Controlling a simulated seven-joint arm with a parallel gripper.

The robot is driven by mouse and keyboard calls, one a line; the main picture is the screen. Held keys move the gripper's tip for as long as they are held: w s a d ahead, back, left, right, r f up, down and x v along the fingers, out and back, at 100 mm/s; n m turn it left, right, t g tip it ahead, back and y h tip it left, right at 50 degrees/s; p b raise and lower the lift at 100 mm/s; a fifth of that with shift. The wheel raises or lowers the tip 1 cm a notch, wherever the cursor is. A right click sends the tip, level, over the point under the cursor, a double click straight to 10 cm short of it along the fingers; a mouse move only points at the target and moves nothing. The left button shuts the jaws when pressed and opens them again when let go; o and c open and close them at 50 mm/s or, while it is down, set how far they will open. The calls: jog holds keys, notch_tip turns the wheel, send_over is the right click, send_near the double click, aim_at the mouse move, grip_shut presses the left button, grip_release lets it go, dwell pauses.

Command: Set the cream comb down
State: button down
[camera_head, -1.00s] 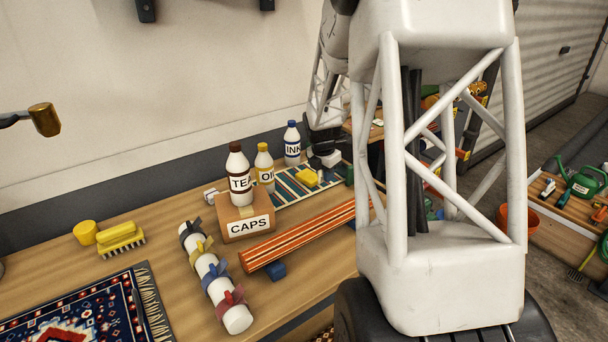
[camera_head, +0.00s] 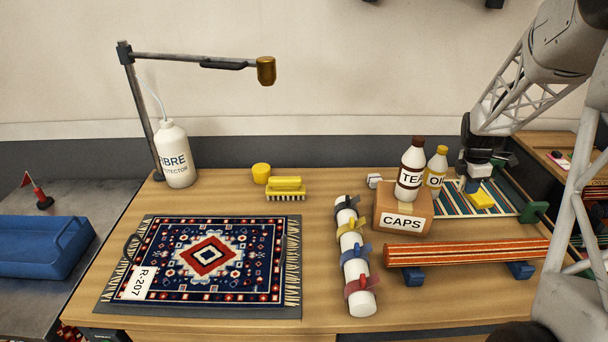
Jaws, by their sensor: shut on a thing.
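My gripper (camera_head: 474,180) is at the right of the bench, over the striped mat (camera_head: 447,219). It is shut and small in the view, and the thing between its jaws is mostly hidden. I cannot clearly make out the cream comb's shape or teeth there, or whether it touches the mat. A yellow block (camera_head: 481,200) lies on the mat just below and right of the gripper.
The CAPS box (camera_head: 402,222) bears the TEA bottle (camera_head: 411,170), with the yellow-capped bottle (camera_head: 437,167) beside it, close left of my gripper. An orange striped roll (camera_head: 467,251) lies in front. The patterned rug (camera_head: 207,258) covers the bench's left.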

jog(key=w+a+r+m, duration=0.15)
jog(key=w+a, duration=0.25)
jog(key=a, duration=0.4)
jog(key=w+a+r+m, duration=0.1)
jog(key=w+a+m, duration=0.1)
jog(key=w+a, duration=0.35)
jog(key=a+f+n, duration=0.2)
jog(key=a+n, duration=0.3)
jog(key=a, duration=1.3)
jog(key=s+a+f+n+t, duration=0.1)
jog(key=a+f+n, duration=0.2)
jog(key=a, duration=1.4)
jog(key=a+f+n+y, duration=0.1)
jog(key=a+f+n, duration=0.2)
jog(key=a+n, duration=0.6)
jog(key=shift+s+a+f+n+t, duration=0.1)
jog(key=shift+s+a, duration=0.05)
jog(key=shift+a, duration=1.45)
jog(key=shift+s+a+f+n+t, duration=0.1)
jog(key=shift+a, duration=1.5)
jog(key=shift+s+a+n+t, duration=0.1)
jog(key=shift+s+a, duration=0.05)
jog(key=shift+a, duration=1.45)
